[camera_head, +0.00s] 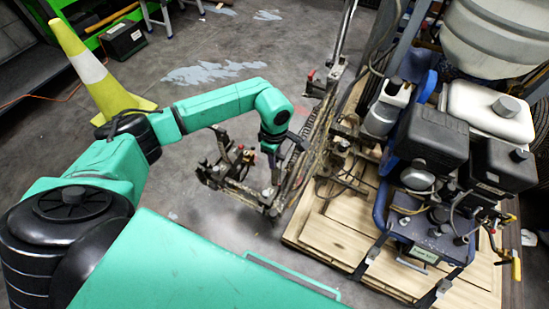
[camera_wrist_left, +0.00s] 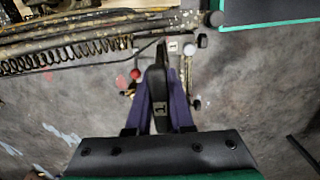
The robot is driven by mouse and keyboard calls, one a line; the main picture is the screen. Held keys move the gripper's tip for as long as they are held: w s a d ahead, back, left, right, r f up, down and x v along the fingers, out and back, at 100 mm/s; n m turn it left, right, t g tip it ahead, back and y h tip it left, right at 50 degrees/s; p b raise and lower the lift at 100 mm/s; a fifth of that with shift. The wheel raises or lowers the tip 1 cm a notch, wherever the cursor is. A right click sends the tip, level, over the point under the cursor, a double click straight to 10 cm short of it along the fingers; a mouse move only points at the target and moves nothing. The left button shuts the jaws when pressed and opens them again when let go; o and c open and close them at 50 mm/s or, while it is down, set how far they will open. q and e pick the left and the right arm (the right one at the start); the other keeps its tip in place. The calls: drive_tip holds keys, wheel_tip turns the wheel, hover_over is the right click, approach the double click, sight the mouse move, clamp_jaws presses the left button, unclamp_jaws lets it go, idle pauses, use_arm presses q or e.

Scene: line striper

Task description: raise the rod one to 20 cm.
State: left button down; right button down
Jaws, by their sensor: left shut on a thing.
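The line striper's jointed spray-arm frame (camera_head: 232,168) stands out beside the pallet, with thin rods and small knobs on it. I cannot tell the rod's height. My right gripper is not in view.
The striper's engine and tanks (camera_head: 430,140) stand on a wooden pallet (camera_head: 335,235) at right. A long rusty bar with a spring (camera_wrist_left: 70,55) runs close to my left gripper. A yellow and white cone (camera_head: 90,70) stands at left. The grey floor (camera_head: 225,45) behind is mostly clear.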

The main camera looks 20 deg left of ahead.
use_arm(q)
drive_tip(key=shift+r, duration=0.1)
idle(0.8)
drive_tip(key=shift+w+r+p, duration=0.25)
drive_tip(key=shift+r+p, duration=0.4)
drive_tip(key=shift+r, duration=0.55)
drive_tip(key=shift+s+r, duration=0.1)
drive_tip(key=shift+r, duration=0.05)
drive_tip(key=c, duration=0.8)
unclamp_jaws()
drive_tip(key=shift+s, duration=0.1)
wheel_tip(320, 180, up, 14)
drive_tip(key=shift+r, duration=0.15)
